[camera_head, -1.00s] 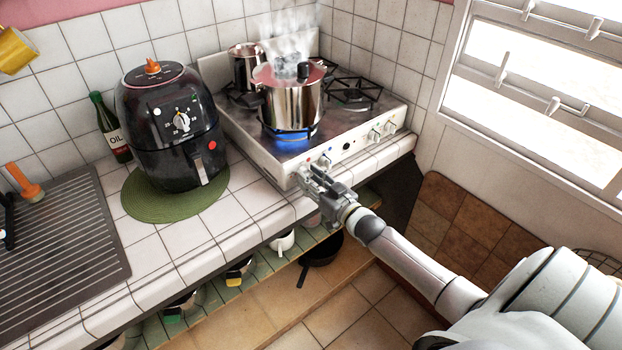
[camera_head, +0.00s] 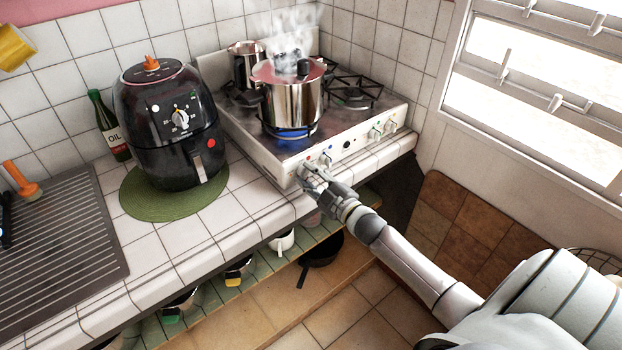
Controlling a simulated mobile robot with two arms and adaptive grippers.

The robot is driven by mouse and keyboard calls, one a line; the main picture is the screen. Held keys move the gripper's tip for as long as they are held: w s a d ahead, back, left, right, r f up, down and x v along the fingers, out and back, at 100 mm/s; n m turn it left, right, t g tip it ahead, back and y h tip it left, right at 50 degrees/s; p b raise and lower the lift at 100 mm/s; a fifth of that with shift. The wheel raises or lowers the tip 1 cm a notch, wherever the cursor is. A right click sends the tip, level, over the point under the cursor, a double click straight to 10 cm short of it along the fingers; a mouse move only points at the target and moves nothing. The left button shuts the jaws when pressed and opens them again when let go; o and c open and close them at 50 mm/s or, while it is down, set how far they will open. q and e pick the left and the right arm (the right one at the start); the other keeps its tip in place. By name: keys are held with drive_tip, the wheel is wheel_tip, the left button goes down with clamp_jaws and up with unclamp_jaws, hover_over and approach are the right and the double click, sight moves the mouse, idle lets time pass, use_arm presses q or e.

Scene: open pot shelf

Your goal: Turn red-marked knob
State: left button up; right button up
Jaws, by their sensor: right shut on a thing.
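A steel stove (camera_head: 268,152) stands in the counter corner with a row of knobs on its front panel. A small red mark (camera_head: 308,157) shows on the panel near its left end. My right gripper (camera_head: 308,176) is at the panel just below this mark, shut on the red-marked knob, which its fingers mostly hide. A steel pot (camera_head: 291,105) with a reddish lid steams on the front burner, with a faint blue flame (camera_head: 290,134) under it. My left gripper is not in view.
A black air fryer (camera_head: 172,125) stands on a green mat (camera_head: 136,206) left of the stove. An oil bottle (camera_head: 108,128) is behind it. Other knobs (camera_head: 376,133) sit farther right on the panel. Pans (camera_head: 322,250) lie on the shelf below the counter.

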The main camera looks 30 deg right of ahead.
drive_tip(key=shift+n, duration=1)
drive_tip(key=o, duration=1)
drive_tip(key=s, duration=1.2)
drive_tip(key=shift+d, duration=0.45)
